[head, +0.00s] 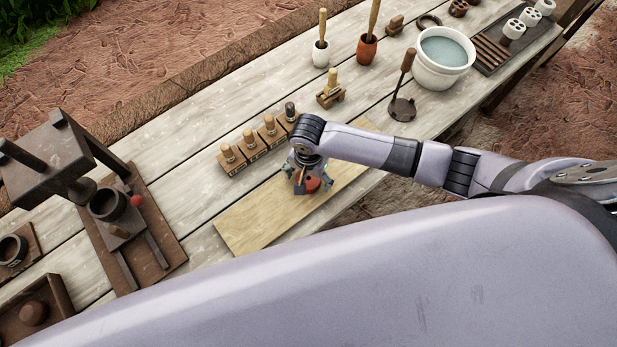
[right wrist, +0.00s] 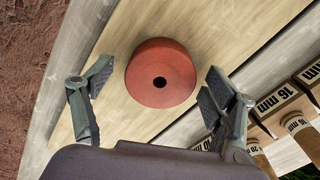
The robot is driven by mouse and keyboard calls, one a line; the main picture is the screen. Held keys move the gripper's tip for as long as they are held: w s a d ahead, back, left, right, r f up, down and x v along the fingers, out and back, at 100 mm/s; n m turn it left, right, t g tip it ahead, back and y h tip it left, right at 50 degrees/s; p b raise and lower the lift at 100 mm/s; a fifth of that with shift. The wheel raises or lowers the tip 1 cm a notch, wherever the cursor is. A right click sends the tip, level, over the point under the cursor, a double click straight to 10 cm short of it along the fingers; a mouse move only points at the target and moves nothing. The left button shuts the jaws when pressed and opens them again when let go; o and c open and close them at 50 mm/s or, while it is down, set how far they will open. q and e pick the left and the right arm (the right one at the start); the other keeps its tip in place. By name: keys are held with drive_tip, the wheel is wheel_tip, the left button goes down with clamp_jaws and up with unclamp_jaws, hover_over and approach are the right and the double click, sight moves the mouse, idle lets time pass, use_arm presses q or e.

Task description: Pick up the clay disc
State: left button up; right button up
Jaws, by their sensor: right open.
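The clay disc (right wrist: 160,73) is a round red-orange piece with a small dark hole in its middle. It lies flat on a pale wooden board (head: 243,222). In the head view the disc (head: 313,184) is partly hidden under my right gripper (head: 306,181). In the right wrist view my right gripper (right wrist: 160,95) is open, with one finger on each side of the disc and a gap to both. The disc sits toward the far end of the fingers, and nothing is held. My left gripper is in neither view.
A row of wooden stamps (head: 250,140) marked with sizes such as 16 mm stands just behind the board. A dark press (head: 70,165) is at the left. The board's left part is bare.

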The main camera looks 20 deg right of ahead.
drive_tip(key=shift+c, duration=0.3)
drive_tip(key=c, duration=1.3)
